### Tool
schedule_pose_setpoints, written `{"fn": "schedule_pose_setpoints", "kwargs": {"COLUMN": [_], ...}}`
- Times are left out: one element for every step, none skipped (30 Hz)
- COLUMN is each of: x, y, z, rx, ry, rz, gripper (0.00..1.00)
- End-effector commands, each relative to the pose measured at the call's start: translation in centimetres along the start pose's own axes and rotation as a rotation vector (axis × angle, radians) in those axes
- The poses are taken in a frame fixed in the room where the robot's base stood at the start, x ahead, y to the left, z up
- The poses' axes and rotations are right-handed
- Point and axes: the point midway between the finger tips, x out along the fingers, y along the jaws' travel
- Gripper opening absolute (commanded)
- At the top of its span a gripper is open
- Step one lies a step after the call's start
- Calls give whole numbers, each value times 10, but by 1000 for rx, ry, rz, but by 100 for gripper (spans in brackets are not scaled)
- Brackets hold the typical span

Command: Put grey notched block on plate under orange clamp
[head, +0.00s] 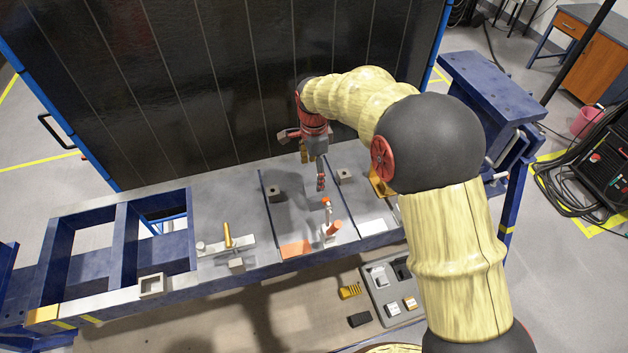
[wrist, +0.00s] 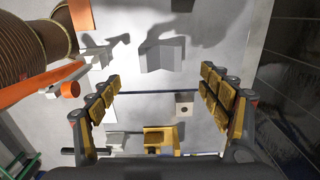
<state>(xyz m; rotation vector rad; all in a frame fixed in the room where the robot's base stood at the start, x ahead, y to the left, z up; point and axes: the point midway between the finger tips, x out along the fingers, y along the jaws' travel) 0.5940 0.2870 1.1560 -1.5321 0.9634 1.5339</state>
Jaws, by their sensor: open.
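A light grey block with a V-shaped notch (wrist: 164,56) rests on the grey plate (wrist: 218,30) in the wrist view, beyond my fingertips and apart from them. I cannot make it out clearly in the head view. My gripper (head: 313,168) is above the middle plate. In the wrist view its fingers (wrist: 160,92) are spread wide, with nothing between them. The orange clamp (wrist: 70,90) is left of the block in the wrist view, apart from it; its red-orange tip (head: 327,201) and handle (head: 332,229) show at the plate's near side in the head view.
Small grey blocks with holes stand on the left (head: 274,192) and right (head: 345,176) of the bench. A yellow bracket (wrist: 160,140) is farther right along the bench. A second fixture with a yellow handle (head: 227,235) stands left. A dark panel (head: 230,90) closes the back. A parts tray (head: 372,298) lies below.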

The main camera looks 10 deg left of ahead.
Motion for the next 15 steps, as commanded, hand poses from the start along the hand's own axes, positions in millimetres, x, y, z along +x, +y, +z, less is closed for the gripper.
{"fn": "schedule_pose_setpoints", "kwargs": {"x": [-4, -6, -8, -10, -10, -11, -11, -11, -11, -11, -12, -15, -18, -23, -32], "y": [0, 0, 0, 0, 0, 0, 0, 0, 0, 0, 0, 1, 2, 5, 8], "z": [0, 0, 0, 0, 0, 0, 0, 0, 0, 0, -1, -2, -4, -7, -12], "rx": [0, 0, 0, 0, 0, 0, 0, 0, 0, 0, -1, -5, -11, -19, -35], "ry": [0, 0, 0, 0, 0, 0, 0, 0, 0, 0, 0, 0, 0, 0, 0], "rz": [-2, -2, -2, -2, -2, -1, -1, -1, -1, -1, -2, -6, -9, -13, -23], "gripper": [78, 78, 78, 78, 78, 78, 78, 78, 78, 78, 78, 78, 78, 78, 78]}}
